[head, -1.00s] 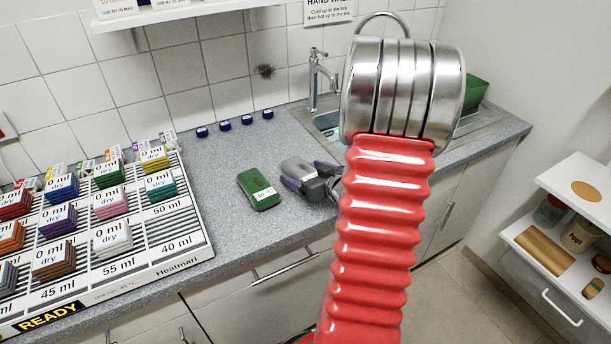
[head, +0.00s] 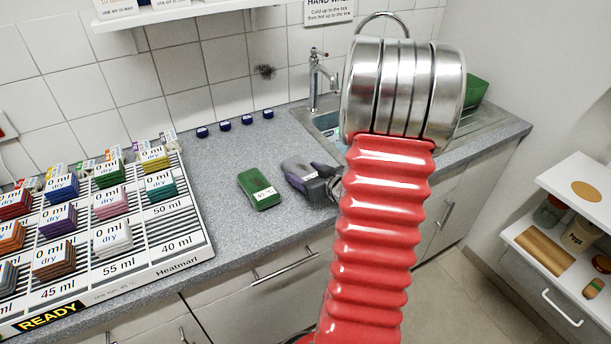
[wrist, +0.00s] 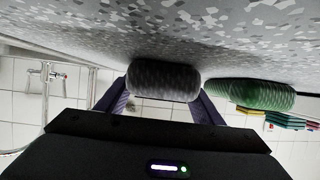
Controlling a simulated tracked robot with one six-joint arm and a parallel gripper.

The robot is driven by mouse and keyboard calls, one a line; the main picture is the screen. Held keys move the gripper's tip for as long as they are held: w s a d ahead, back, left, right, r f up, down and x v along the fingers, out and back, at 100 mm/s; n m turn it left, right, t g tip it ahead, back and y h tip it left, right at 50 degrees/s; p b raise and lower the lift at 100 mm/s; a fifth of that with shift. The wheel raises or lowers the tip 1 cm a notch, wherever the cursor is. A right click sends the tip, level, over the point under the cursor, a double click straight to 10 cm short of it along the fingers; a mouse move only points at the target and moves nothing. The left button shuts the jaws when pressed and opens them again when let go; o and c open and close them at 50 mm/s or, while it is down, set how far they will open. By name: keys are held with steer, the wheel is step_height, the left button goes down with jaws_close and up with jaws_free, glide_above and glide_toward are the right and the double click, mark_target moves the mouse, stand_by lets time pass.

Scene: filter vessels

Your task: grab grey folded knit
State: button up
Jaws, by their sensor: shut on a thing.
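The grey folded knit (head: 298,164) lies on the speckled counter, just right of the green folded knit (head: 260,189). My gripper (head: 309,174) reaches it from the right and is shut on it. In the wrist view the grey knit (wrist: 165,80) sits between my two purple fingers, one on each side, close against the counter surface. The green knit (wrist: 250,94) shows beside it, just outside the right finger. My red ribbed arm hides part of the counter and sink in the head view.
A heated rack (head: 130,252) with several coloured folded stacks stands at the left. Several small blue-topped items (head: 225,125) line the wall. The sink tap (head: 317,80) stands behind my arm. Counter (head: 225,215) in front of the green knit is clear.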

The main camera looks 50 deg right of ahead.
mark_target(305, 171)
steer(key=shift+c, duration=1.2)
steer(key=shift+r, duration=0.1)
steer(key=shift+r, duration=4.95)
